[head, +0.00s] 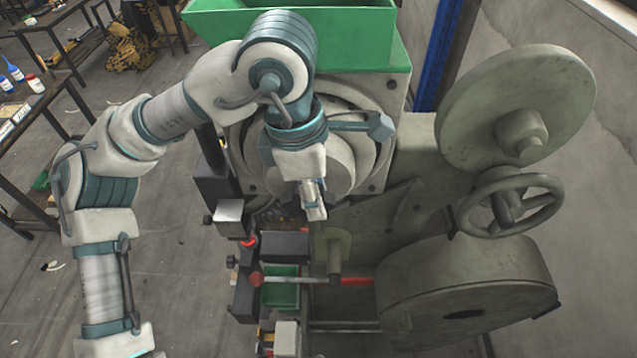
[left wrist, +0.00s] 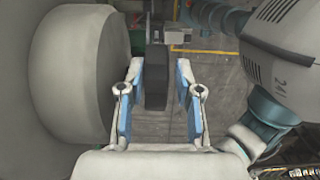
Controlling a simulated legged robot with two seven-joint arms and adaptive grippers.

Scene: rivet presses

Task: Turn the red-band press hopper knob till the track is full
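The press stands in the middle of the head view, with a green hopper (head: 310,38) on top and a grey round housing (head: 376,165) below it. My left arm reaches across this housing. My left gripper (head: 314,208) points down in front of it. In the left wrist view its two blue-lined fingers (left wrist: 160,65) are spread. A dark upright block (left wrist: 157,85) shows between them with gaps on both sides; I cannot tell if it is the knob. A red-banded rod (head: 352,282) lies below. The track and its fill cannot be made out. My right gripper is out of view.
A handwheel (head: 511,205) and large grey wheel (head: 516,108) stand at right. A big drum (head: 465,300) is below them. A green bin (head: 281,288) sits low on the press. A bench with bottles (head: 34,83) stands at far left; the floor between is mostly clear.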

